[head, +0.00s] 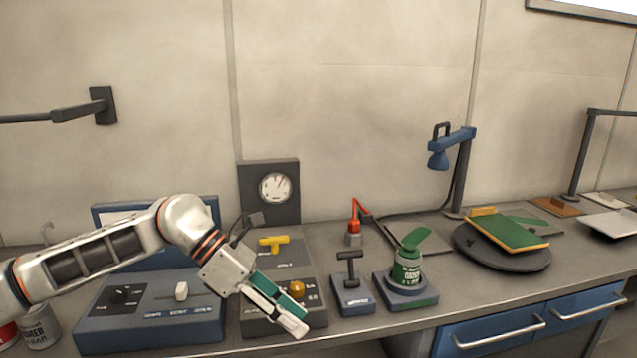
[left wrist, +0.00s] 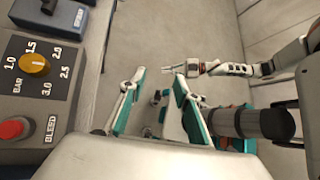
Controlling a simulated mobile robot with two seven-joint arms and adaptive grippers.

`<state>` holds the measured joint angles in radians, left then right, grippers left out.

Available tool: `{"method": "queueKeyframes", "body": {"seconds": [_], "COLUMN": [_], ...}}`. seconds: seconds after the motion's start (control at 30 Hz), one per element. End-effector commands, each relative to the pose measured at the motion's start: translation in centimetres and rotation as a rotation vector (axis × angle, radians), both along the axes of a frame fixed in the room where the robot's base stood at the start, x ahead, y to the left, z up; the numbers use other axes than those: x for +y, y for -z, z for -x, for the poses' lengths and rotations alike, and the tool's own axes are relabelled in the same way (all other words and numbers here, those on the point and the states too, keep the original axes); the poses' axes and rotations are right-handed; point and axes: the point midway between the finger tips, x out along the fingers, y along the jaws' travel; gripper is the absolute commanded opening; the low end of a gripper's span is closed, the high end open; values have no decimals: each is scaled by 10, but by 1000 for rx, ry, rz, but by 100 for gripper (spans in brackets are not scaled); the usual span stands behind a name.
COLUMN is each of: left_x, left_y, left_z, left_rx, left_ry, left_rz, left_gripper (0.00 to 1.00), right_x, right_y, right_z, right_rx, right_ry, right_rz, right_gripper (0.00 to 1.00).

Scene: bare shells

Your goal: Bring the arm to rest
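My left arm (head: 105,250) comes in from the left in the head view and reaches over the front of the bench. My left gripper (head: 297,312) points down and right, in front of the grey panel with a yellow-brown knob (head: 297,289). In the left wrist view its two teal-and-white fingers (left wrist: 158,78) stand apart with nothing held between them. Another white arm (left wrist: 238,69), seemingly my right one, shows in the left wrist view; its gripper (left wrist: 188,68) is too small to read. The right gripper is outside the head view.
In the left wrist view, a red button (left wrist: 12,129) lies left of my fingers.

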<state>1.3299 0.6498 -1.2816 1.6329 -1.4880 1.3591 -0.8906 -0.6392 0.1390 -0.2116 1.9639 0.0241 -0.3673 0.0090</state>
Motion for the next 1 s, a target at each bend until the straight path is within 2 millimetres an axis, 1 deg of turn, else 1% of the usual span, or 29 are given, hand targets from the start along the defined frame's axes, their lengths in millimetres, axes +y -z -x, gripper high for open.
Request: {"method": "queueKeyframes", "body": {"seconds": [0.03,0.1,0.2,0.3,0.4,0.47,0.57,0.63,0.67,0.77,0.87,0.97,1.0], "left_x": [-21,-47,-77,-98,-111,-114,-111,-104,-100,-82,-58,-29,-16], "left_y": [7,8,4,-4,-11,-14,-14,-9,-6,12,41,82,101], "left_z": [14,28,44,54,56,54,45,36,32,18,6,-1,-1], "left_rx": [62,145,276,420,572,669,834,955,1007,1180,1355,1528,1597], "left_ry": [-5,-29,-81,-152,-240,-302,-416,-506,-546,-693,-852,-1028,-1101], "left_rz": [73,185,342,494,640,722,855,941,977,1089,1190,1279,1311], "left_gripper": [32,32,32,32,32,32,32,32,32,32,32,32,32], "right_x": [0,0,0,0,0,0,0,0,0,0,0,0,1], "right_y": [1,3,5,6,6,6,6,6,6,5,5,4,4], "right_z": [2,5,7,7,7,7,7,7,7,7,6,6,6], "right_rx": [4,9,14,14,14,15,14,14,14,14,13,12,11], "right_ry": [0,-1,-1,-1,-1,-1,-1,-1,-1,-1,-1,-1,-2], "right_rz": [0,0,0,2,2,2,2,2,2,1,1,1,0], "right_gripper": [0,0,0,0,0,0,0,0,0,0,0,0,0]}}
